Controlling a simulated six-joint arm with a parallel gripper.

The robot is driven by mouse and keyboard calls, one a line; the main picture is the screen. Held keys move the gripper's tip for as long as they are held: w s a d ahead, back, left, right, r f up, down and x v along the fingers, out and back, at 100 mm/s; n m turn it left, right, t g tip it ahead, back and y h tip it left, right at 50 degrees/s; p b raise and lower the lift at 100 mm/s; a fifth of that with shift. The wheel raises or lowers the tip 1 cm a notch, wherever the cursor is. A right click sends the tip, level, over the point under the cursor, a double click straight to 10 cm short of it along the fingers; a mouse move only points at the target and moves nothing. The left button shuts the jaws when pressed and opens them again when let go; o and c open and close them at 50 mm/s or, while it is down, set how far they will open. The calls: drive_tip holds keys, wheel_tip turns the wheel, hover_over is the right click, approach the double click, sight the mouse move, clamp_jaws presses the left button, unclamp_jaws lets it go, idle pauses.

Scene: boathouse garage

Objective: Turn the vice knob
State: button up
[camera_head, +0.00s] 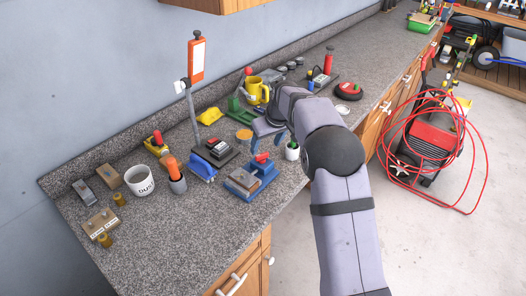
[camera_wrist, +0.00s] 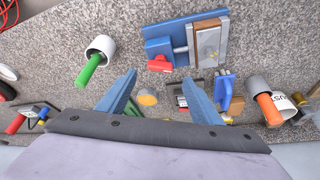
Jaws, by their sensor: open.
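The blue vice (camera_head: 268,177) stands on the grey speckled counter, with its red knob (camera_head: 262,157) on the side nearer my gripper. A grey-and-brown block sits at the vice's other end. In the wrist view the vice (camera_wrist: 160,40) is at the top, with the red knob (camera_wrist: 158,66) just beyond and between the fingertips. My gripper (camera_head: 265,141) is open and empty, its two blue fingers (camera_wrist: 162,79) apart on either side of the knob's line. No contact with the knob shows.
A white cup with a green handle (camera_head: 292,152) stands close right of the vice. A blue-and-black device (camera_head: 203,167) and a grey cup with an orange handle (camera_head: 176,180) stand left. A white mug (camera_head: 140,181) is farther left. Bare counter lies in front.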

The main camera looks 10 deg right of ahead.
sight(262, 154)
drive_tip(key=shift+p+x, duration=1.2)
drive_tip(key=shift+x, duration=1.9)
drive_tip(key=c, duration=1.1)
